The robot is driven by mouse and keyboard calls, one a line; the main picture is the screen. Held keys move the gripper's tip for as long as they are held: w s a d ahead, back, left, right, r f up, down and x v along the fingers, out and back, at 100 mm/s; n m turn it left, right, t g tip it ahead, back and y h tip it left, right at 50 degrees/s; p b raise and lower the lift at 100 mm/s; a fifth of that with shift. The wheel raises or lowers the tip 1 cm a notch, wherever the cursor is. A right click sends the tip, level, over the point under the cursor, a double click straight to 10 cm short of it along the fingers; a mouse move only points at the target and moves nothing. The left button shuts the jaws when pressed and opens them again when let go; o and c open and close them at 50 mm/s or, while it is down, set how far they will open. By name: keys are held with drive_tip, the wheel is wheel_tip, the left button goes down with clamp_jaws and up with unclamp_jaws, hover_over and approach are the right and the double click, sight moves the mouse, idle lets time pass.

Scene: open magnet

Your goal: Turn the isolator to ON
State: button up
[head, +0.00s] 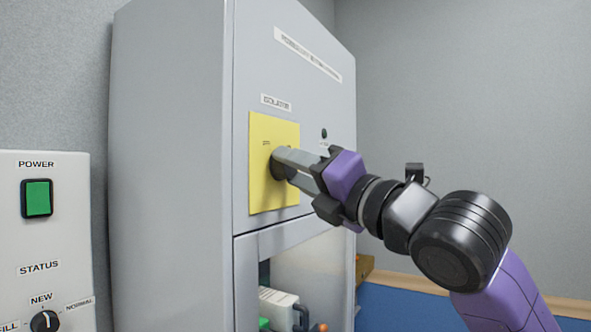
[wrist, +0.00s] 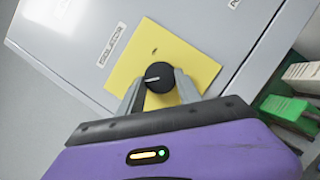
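The isolator is a round black knob with a pale pointer line, seen in the wrist view (wrist: 159,76). It sits on a yellow plate (head: 260,190) on the front of a grey cabinet, under a label reading ISOLATOR (head: 276,103). In the head view my gripper (head: 284,165) reaches in from the right with its fingertips at the knob and hides most of it. In the wrist view the two grey fingers stand apart, one on each side of the knob. I cannot tell whether both touch it. Most of the plate's lettering is hidden or too small to read.
A white panel (head: 62,240) at the left has a green POWER switch (head: 37,198) and a STATUS dial (head: 44,321). Below the yellow plate is an open cabinet bay holding white and green items. A small black knob or hole (head: 324,133) is right of the plate.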

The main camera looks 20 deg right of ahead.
clamp_jaws()
drive_tip(key=shift+r+m+g+h+p, duration=0.3)
drive_tip(key=shift+m+g+p, duration=0.7)
drive_tip(key=shift+m+p, duration=1.7)
drive_tip(key=shift+r+m+g+h+p, duration=0.2)
drive_tip(key=shift+m+g+h+p, duration=0.55)
drive_tip(key=shift+m+p, duration=1.95)
drive_tip(key=shift+r+m+g+h+p, duration=0.1)
drive_tip(key=shift+r+m+g+p, duration=0.15)
drive_tip(key=shift+m+g+p, duration=1.75)
drive_tip(key=shift+m+t+p, duration=0.35)
drive_tip(key=shift+m+t, duration=0.4)
drive_tip(key=shift+m, duration=0.45)
